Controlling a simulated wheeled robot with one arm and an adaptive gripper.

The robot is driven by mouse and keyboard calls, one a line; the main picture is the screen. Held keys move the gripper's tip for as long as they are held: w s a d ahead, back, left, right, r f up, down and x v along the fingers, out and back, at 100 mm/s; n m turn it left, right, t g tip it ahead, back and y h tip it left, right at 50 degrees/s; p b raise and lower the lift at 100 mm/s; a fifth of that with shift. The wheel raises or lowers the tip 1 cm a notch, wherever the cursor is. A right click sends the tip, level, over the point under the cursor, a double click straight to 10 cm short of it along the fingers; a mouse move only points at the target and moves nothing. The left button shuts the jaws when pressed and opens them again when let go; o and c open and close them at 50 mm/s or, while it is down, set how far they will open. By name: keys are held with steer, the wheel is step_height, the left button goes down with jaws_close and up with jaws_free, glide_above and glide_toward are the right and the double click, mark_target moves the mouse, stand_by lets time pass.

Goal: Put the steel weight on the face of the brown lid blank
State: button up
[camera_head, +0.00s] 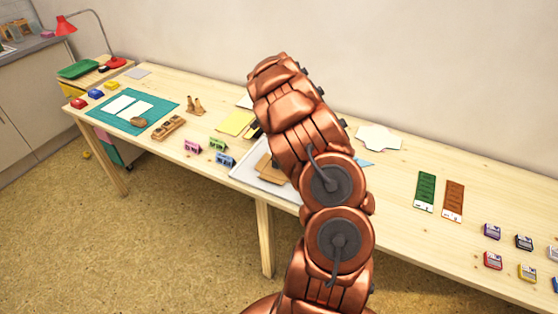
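A flat brown piece (264,165), which may be the brown lid blank, lies on a pale tray (245,172) at the middle of the table. My copper-coloured arm covers the right part of the tray and perhaps part of the brown piece. I cannot make out the steel weight; it may be hidden behind my arm. My gripper is not recognisable, so I cannot tell what it is near or whether it holds anything. A small dark shape beside the arm is unclear.
Small coloured blocks (217,144) stand left of the tray. A yellow sheet (235,122) lies behind them. A green cutting mat (105,118) is at left. Green (425,187) and brown (454,196) cards and several inkpads (493,260) are at right.

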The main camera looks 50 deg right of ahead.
steer(key=shift+f, duration=1.05)
steer(key=shift+f, duration=0.15)
steer(key=o, duration=1.4)
